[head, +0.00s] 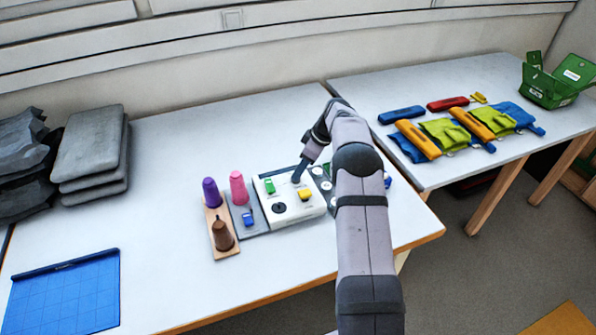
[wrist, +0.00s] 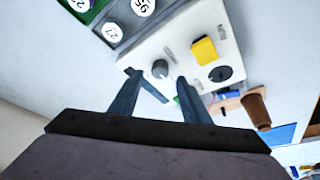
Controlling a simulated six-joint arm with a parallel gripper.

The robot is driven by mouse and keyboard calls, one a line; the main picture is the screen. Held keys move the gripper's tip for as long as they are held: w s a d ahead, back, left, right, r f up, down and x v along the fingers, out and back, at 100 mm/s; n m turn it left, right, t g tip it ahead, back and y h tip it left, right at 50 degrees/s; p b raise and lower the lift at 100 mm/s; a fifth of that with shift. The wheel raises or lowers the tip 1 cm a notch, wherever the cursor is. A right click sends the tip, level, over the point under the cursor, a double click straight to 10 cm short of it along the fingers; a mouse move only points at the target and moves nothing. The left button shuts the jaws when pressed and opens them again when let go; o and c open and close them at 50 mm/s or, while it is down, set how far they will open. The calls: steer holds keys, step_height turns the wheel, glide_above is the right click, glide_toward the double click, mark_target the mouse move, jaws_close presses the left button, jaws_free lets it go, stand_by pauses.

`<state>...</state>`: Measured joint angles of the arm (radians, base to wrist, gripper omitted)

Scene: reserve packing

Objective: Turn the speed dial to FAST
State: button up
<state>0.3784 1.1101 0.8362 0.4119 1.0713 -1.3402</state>
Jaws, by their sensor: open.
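A white control box (head: 308,211) stands on the left table, below my gripper (head: 299,175). In the wrist view my gripper (wrist: 157,78) is open, and a round grey knob (wrist: 160,68) shows in line with the gap between its fingertips. I cannot tell whether the fingers touch it. A flat black disc (head: 279,207) sits on the box's front left; it also shows in the wrist view (wrist: 220,73). No FAST mark is readable, so I cannot tell which round part is the speed dial. The box also carries a yellow block (head: 304,194) and a green part (head: 269,186).
Purple (head: 211,192), pink (head: 238,187) and brown (head: 222,235) cones stand left of the box. Numbered discs (wrist: 113,32) lie on a grey board beside it. Grey pads (head: 92,150) and a blue mat (head: 65,295) are farther left. Pouches (head: 445,132) lie on the right table.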

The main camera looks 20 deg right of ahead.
steer(key=shift+p+x, duration=0.45)
steer(key=shift+x, duration=1.45)
steer(key=c, duration=1)
